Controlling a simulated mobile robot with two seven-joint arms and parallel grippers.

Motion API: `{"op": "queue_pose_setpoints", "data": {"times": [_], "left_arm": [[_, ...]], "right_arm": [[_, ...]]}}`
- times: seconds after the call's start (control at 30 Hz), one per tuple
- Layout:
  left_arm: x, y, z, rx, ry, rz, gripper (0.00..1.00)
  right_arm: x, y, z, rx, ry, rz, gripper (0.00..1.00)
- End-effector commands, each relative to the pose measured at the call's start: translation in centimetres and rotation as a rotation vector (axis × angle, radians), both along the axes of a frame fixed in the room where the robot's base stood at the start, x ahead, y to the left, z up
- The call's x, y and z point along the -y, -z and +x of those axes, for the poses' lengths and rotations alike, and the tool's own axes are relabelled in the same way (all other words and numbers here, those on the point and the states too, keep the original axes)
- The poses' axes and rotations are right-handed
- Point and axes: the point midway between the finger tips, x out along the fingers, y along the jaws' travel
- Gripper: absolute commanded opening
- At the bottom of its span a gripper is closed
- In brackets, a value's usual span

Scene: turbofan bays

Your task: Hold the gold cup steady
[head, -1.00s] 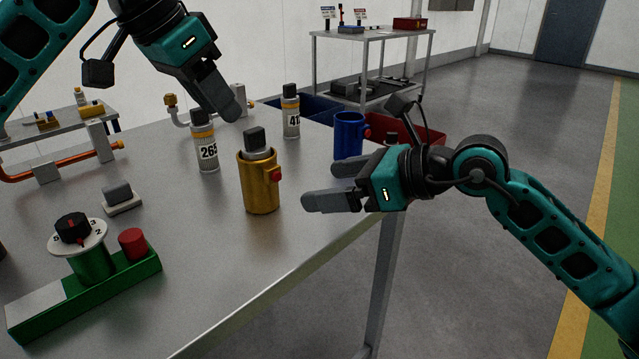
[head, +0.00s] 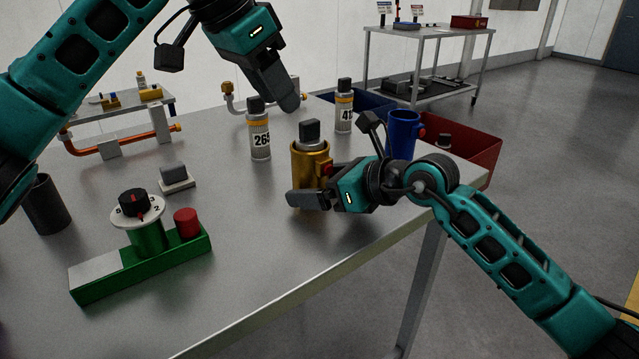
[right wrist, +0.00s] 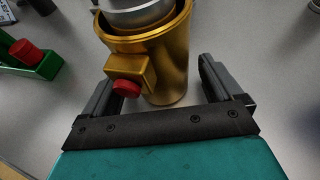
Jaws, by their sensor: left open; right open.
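The gold cup (head: 309,160) stands upright on the metal table near its right edge, with a grey cylinder and a dark block (head: 309,132) in its top. A gold side block with a red button (head: 326,169) sticks out from it. In the right wrist view the cup (right wrist: 168,62) stands between the two fingers. My right gripper (head: 312,196) is open, its fingers on either side of the cup's lower part; contact is not clear. My left gripper (head: 288,98) is open and empty, above and behind the cup. Its fingers overlap in the head view.
Bottles marked 265 (head: 259,135) and 41 (head: 344,108) stand behind the cup. A blue mug (head: 403,134) is to the right. A green base (head: 140,265) with dial and red button is at front left. The table's front middle is clear.

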Motion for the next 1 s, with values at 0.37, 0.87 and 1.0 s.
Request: {"op": "queue_pose_setpoints", "data": {"times": [0.37, 0.87, 1.0], "left_arm": [[0.01, 0.0, 0.0, 0.0, 0.0, 0.0, 0.43], [0.01, 0.0, -0.01, 0.0, 0.0, 0.0, 0.43], [0.07, -0.25, 0.05, -0.002, 0.0, 0.002, 0.52]], "right_arm": [[0.03, -0.01, -0.01, 0.0, 0.0, 0.0, 0.75], [0.04, 0.0, -0.03, -0.001, 0.0, 0.001, 0.27], [0.04, 0.0, -0.03, -0.001, 0.0, 0.001, 0.24]]}}
